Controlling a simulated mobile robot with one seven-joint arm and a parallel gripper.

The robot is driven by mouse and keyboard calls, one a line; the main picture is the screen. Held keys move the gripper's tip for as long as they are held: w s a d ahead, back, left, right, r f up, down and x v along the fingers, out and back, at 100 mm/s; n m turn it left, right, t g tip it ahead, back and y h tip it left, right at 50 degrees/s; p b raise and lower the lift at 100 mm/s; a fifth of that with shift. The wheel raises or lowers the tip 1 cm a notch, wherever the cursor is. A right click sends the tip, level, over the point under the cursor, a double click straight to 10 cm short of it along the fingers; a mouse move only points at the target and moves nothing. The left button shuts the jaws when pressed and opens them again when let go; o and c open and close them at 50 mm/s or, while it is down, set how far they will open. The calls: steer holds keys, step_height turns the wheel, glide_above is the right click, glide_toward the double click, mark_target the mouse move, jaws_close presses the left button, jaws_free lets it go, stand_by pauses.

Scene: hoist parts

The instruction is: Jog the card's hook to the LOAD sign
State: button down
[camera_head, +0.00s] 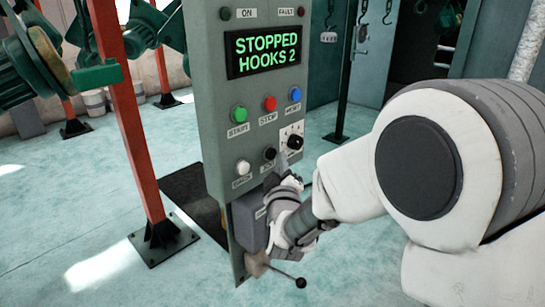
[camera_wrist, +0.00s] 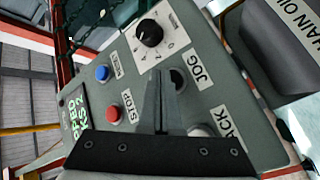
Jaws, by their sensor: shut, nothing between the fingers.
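The grey control panel (camera_head: 217,100) stands upright in front of me; its display (camera_head: 264,51) reads "STOPPED HOOKS 2". A black button (camera_head: 270,154), labelled JOG in the wrist view (camera_wrist: 178,78), sits low on the panel. My gripper (camera_head: 283,160) is shut and empty, its fingertips close to the JOG button. In the wrist view the fingers (camera_wrist: 165,76) partly overlap this button; I cannot tell whether they touch it. Dark hooks (camera_head: 330,16) hang in the background. Small plates (camera_head: 328,37) hang there too, too small to read. I cannot make out a LOAD sign.
The panel also has a green START button (camera_head: 239,114), a red STOP button (camera_head: 269,103), a blue button (camera_head: 295,94), a white button (camera_head: 243,167) and a black dial (camera_head: 295,142). A lever knob (camera_head: 300,283) sticks out low. An orange post (camera_head: 128,120) stands left.

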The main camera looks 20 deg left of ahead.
steer(key=shift+d, duration=0.15)
steer(key=d, duration=0.1)
steer(key=s+d+b, duration=0.1)
steer(key=d, duration=0.1)
steer(key=s+d, duration=0.1)
steer(key=shift+d+b, duration=0.3)
steer(key=shift+b, duration=0.05)
stand_by(1.0)
steer(key=s+d+r+m+g+h+p, duration=0.2)
steer(key=s+d+r+m+g, duration=0.1)
steer(key=d, duration=0.5)
steer(key=s+d+r+m+g+h+p, duration=0.1)
steer(key=s+d+r+m+g+p, duration=0.15)
steer(key=d, duration=0.55)
steer(key=s+d+m+g+h+p, duration=0.1)
steer(key=s+d+m+g+h, duration=0.1)
steer(key=s+d, duration=0.5)
steer(key=s+d+m+g+h+p, duration=0.1)
steer(key=s+d+m+g, duration=0.3)
steer(key=s, duration=0.8)
steer(key=d+m+h, duration=0.1)
steer(key=d+m, duration=0.1)
steer(key=d, duration=0.1)
steer(key=shift+s+r+m+p, duration=0.15)
steer(key=shift+r+m+p, duration=0.1)
steer(key=shift+m+p, duration=0.1)
